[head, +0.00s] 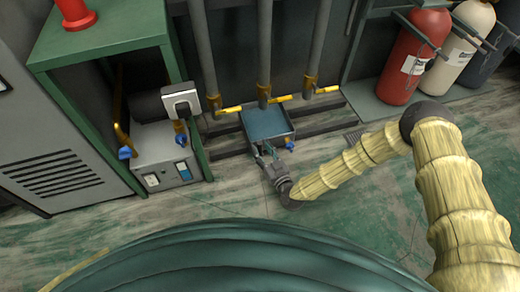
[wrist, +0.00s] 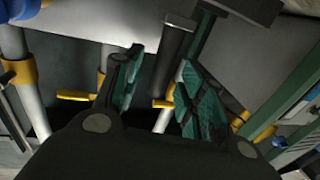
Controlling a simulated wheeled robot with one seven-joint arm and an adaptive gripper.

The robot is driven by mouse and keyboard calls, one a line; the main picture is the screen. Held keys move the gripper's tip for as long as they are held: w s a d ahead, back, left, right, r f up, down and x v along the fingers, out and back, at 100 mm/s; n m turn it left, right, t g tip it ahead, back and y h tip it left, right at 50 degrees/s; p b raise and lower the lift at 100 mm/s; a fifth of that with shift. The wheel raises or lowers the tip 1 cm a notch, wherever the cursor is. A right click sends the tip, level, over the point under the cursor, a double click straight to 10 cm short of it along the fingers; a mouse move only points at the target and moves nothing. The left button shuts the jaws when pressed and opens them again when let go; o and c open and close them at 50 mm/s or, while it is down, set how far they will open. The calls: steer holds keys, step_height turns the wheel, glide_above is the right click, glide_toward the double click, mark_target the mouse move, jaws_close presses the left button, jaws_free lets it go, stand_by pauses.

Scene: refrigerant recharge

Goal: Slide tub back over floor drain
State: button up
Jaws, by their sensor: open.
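The tub (head: 266,122) is a shallow blue-grey square tray on the floor in the head view, below the middle pipe. My gripper (head: 267,152) is at its front edge, with the fingers pointing toward it; I cannot tell whether they touch. In the wrist view my gripper (wrist: 160,88) is open, its two teal-padded fingers apart with no thing clearly held between them. I cannot make out the tub in that view.
Several vertical pipes with yellow valve handles (head: 283,98) stand close behind the tub. A green cabinet (head: 105,35) with a grey unit (head: 160,160) inside stands left. Gas cylinders, one red (head: 412,55), stand back right. Green-grey floor (head: 225,195) is clear in front.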

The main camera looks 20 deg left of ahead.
steer(key=shift+b+x, duration=0.3)
steer(key=shift+x, duration=0.85)
jaws_close()
